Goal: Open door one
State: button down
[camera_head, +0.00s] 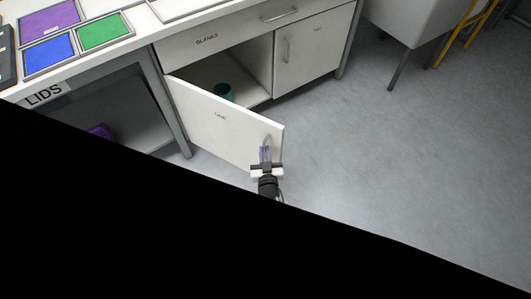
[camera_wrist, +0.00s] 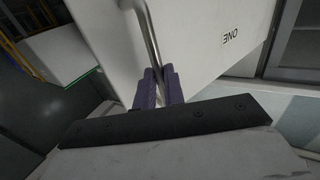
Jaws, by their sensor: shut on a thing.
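Door one (camera_head: 215,122) is a white cabinet door marked "ONE", swung well out from the cabinet (camera_head: 258,62) under the counter. Its hinge side is at the left, and its free edge points toward me. The metal handle (camera_head: 266,143) stands near that free edge. My gripper (camera_head: 265,157) is at the handle. In the wrist view the purple fingers of my gripper (camera_wrist: 158,86) are shut on the handle bar (camera_wrist: 148,35), with the door panel (camera_wrist: 195,40) just behind.
A second closed door (camera_head: 313,47), its label hard to read, is to the right, below a drawer (camera_head: 225,37) marked "BLANKS". Grey floor (camera_head: 400,150) is clear at right. Black covers the lower left.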

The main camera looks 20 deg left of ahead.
jog(key=shift+s+a+r+n+y, duration=0.15)
jog(key=shift+a+r+y, duration=0.1)
jog(key=shift+a, duration=0.25)
jog(key=shift+s+a+r+n+y, duration=0.15)
jog(key=shift+a+y, duration=0.1)
jog(key=shift+a, duration=0.2)
jog(key=c, duration=1.5)
grip_release()
jog(key=shift+a, duration=0.2)
jog(key=shift+d+f, duration=0.15)
jog(key=shift+f, duration=0.05)
jog(key=shift+d+f, duration=0.1)
jog(key=shift+d, duration=0.25)
